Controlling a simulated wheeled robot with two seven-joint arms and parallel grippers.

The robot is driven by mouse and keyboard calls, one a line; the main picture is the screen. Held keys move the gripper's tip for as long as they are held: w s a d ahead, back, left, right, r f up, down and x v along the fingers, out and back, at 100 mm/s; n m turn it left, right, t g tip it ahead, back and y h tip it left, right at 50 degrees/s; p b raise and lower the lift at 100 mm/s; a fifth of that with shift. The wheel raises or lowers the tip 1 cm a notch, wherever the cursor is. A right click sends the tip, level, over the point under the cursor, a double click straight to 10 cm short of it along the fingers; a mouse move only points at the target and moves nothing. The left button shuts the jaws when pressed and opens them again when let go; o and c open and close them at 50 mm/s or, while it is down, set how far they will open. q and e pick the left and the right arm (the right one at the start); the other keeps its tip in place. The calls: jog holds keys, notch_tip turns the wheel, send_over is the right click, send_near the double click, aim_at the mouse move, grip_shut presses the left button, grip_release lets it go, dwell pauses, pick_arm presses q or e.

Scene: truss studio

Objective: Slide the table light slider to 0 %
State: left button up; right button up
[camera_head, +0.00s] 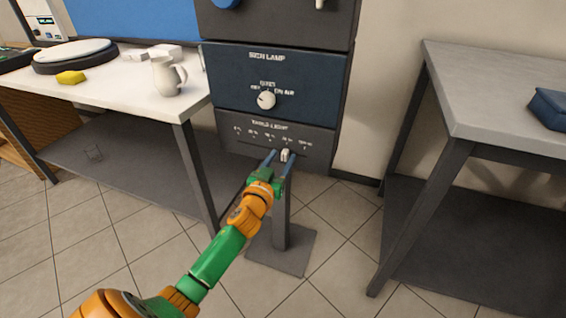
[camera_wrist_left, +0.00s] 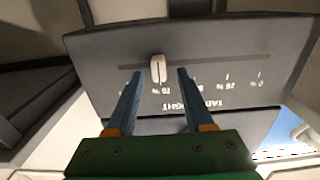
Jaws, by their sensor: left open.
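The table light panel (camera_head: 240,136) is the dark lowest section of the upright console, marked from 0 % on the left to 100 % on the right in the head view. Its pale slider knob (camera_head: 285,154) stands at about the 75 % mark. In the wrist view the scale is upside down, with 0 % at the right, and the knob (camera_wrist_left: 158,68) sits in its slot near 75 %. My left gripper (camera_head: 280,157) is open at the panel. Its blue fingers (camera_wrist_left: 159,73) lie on either side of the knob, with gaps visible. My right gripper is not in view.
Above is the bench lamp panel with a round white dial (camera_head: 266,100). A white table (camera_head: 125,95) with a pitcher (camera_head: 168,76) stands left; a grey table (camera_head: 500,100) with a blue object (camera_head: 550,108) stands right. Open floor shows between them.

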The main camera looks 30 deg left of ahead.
pick_arm(q)
jog(key=shift+w+a, duration=0.1)
jog(key=shift+w, duration=0.45)
grip_shut()
dwell(1.0)
